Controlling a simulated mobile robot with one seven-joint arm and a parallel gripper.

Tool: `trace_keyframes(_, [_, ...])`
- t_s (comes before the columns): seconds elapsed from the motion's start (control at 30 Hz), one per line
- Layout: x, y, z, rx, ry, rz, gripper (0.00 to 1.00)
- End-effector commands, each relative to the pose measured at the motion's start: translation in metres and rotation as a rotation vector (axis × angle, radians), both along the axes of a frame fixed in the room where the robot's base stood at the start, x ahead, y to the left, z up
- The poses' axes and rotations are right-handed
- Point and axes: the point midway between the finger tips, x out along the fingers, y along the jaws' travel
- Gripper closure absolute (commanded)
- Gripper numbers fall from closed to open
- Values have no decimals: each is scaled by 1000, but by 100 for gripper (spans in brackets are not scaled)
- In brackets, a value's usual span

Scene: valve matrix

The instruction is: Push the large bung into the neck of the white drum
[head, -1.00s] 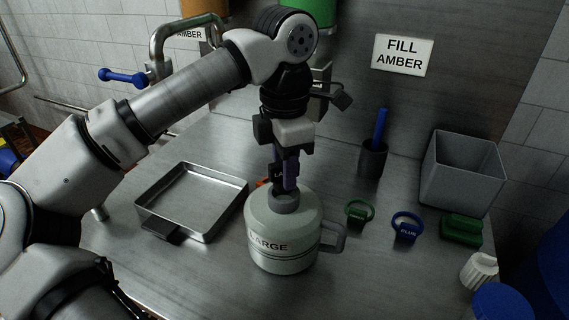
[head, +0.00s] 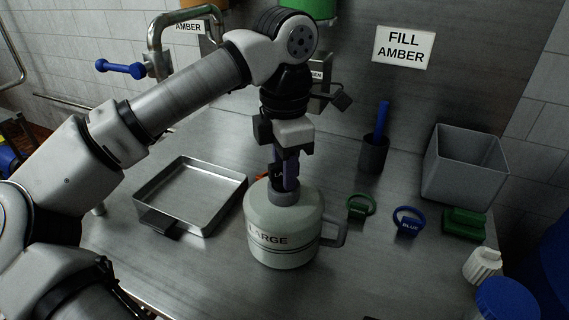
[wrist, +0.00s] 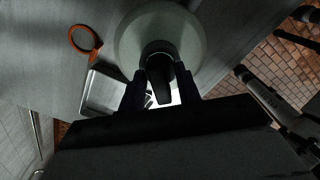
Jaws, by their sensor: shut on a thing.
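The white drum (head: 283,235), labelled LARGE, stands upright on the steel bench with its handle to the right. Its grey neck (head: 284,196) points up. How deep the bung sits in the neck cannot be told. In the wrist view the drum (wrist: 190,30) lies beyond the fingertips of my gripper (wrist: 160,88), and the dark bung (wrist: 158,75) covers the neck.
A steel tray (head: 192,195) lies left of the drum. To the right are a green ring tag (head: 361,207), a blue ring tag (head: 408,222), a green block (head: 464,223), a grey bin (head: 465,165) and a dark cup (head: 373,154) holding a blue stick. An orange ring (wrist: 84,40) lies behind the drum.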

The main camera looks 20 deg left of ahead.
Motion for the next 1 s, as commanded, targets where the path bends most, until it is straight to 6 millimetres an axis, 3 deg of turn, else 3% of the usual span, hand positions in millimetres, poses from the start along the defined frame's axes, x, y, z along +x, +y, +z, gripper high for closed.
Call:
trace_keyframes(0.57, [0,0,-11,0,0,0,88])
trace_keyframes(1.0, [0,0,-7,1,1,0,88])
